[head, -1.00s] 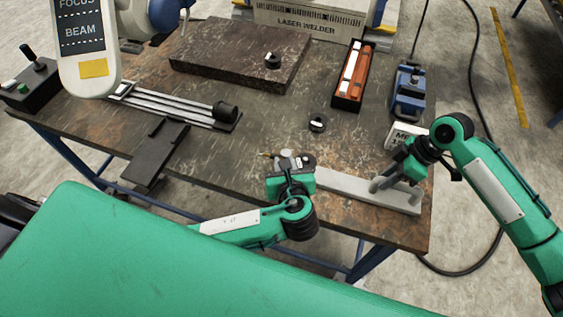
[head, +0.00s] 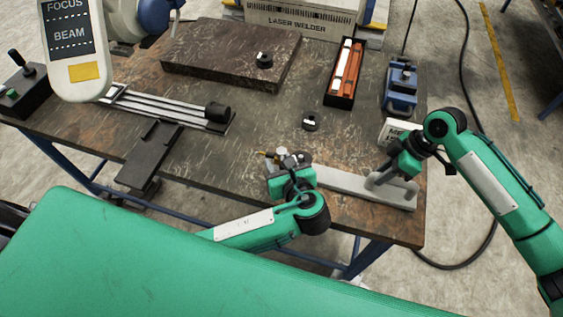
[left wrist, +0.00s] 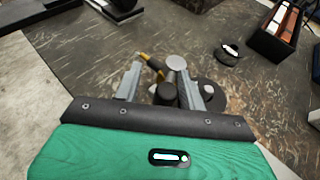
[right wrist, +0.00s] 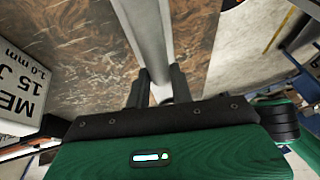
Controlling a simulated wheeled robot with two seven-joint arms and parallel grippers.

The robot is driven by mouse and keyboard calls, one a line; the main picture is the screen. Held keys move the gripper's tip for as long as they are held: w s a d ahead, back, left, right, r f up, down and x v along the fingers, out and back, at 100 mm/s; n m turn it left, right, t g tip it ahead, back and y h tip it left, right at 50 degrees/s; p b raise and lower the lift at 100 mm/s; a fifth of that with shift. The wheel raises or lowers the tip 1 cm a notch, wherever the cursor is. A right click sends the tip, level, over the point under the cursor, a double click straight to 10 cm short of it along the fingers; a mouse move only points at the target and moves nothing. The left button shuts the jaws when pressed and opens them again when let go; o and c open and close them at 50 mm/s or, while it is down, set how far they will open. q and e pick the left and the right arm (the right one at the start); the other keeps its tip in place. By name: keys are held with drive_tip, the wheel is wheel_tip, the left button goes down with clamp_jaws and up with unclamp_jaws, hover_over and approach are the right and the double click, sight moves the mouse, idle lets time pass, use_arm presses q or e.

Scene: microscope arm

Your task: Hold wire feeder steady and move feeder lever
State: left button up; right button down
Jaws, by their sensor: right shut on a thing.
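The wire feeder (head: 350,184) is a long pale grey bar at the table's front right edge, with a raised handle at its right end. My right gripper (head: 388,176) is shut on that handle; in the right wrist view the fingers (right wrist: 157,90) close around a grey part below the bar (right wrist: 150,40). At the feeder's left end are a brass tip (left wrist: 150,62) and a grey round-topped lever knob (left wrist: 177,63). My left gripper (left wrist: 170,92) is open there, its fingers either side of a dark post and the knob. Contact cannot be told. In the head view my left gripper (head: 289,172) partly hides this end.
A small black round part (head: 310,122) lies behind the feeder. A white labelled box (head: 396,133) stands close to my right gripper. A black box with orange and white sticks (head: 345,72), a blue vise (head: 400,88) and a dark slab (head: 225,60) are further back.

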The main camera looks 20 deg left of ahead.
use_arm(q)
drive_tip(key=shift+w+d, duration=0.1)
drive_tip(key=shift+d, duration=0.05)
use_arm(e)
drive_tip(key=shift+f, duration=0.1)
use_arm(q)
drive_tip(key=shift+s+d+r, duration=0.15)
drive_tip(key=shift+s+d, duration=0.15)
drive_tip(key=shift+s, duration=0.1)
use_arm(e)
drive_tip(key=shift+s+a, duration=0.1)
use_arm(q)
drive_tip(key=v, duration=1.1)
drive_tip(key=shift+a, duration=0.1)
use_arm(e)
drive_tip(key=c, duration=1.1)
unclamp_jaws()
drive_tip(key=shift+c, duration=0.2)
